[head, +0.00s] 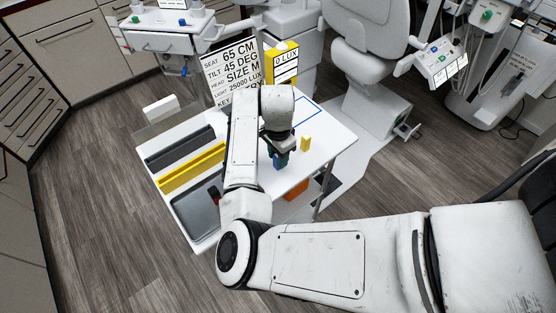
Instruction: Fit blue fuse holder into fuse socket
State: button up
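A small blue piece (278,163), which looks like the blue fuse holder, shows just below my gripper (279,148) over the right part of the white table. A dark green piece (281,157) shows right beside it. The fingers are small and dark and seen from above, so I cannot tell whether they are shut on the blue piece or only above it. A small yellow block (306,143) stands upright to the right of the gripper. I cannot make out the fuse socket; my arm hides part of the table.
The white table (335,136) holds a yellow box reading 0 LUX (285,52), a sign board (233,68), a dark rail (180,148), a yellow rail (192,167) and a grey tray (187,212). A blue-outlined area (313,105) is bare. A dental chair (367,50) stands behind.

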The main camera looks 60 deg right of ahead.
grip_shut()
jog(key=shift+r, duration=0.1)
